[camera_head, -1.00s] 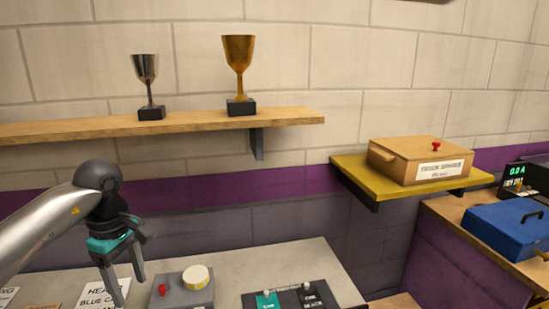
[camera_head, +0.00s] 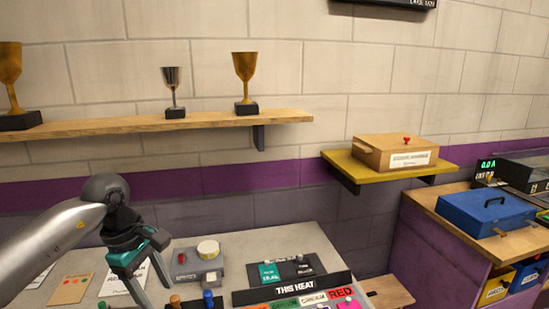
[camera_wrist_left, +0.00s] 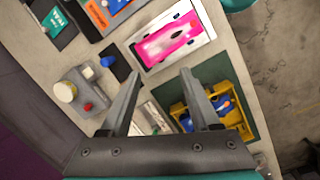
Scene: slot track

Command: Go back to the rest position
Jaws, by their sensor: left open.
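My left gripper (camera_head: 155,288) hangs over the left part of the grey worktop (camera_head: 235,240), fingers pointing down, at the lower left of the head view. In the left wrist view its two dark fingers (camera_wrist_left: 160,76) stand apart with nothing held between them. Below them there is a pink car on a white card (camera_wrist_left: 175,40) and a yellow tray (camera_wrist_left: 232,110) with blue and orange pieces, both on the worktop. My right gripper is not in either view.
A grey box with a red button and a yellow-white knob (camera_head: 198,264) stands close right of the gripper. A wooden shelf (camera_head: 150,124) with cups runs above. A yellow shelf (camera_head: 345,168) holds a cardboard box (camera_head: 395,152). A blue case (camera_head: 485,212) sits at right.

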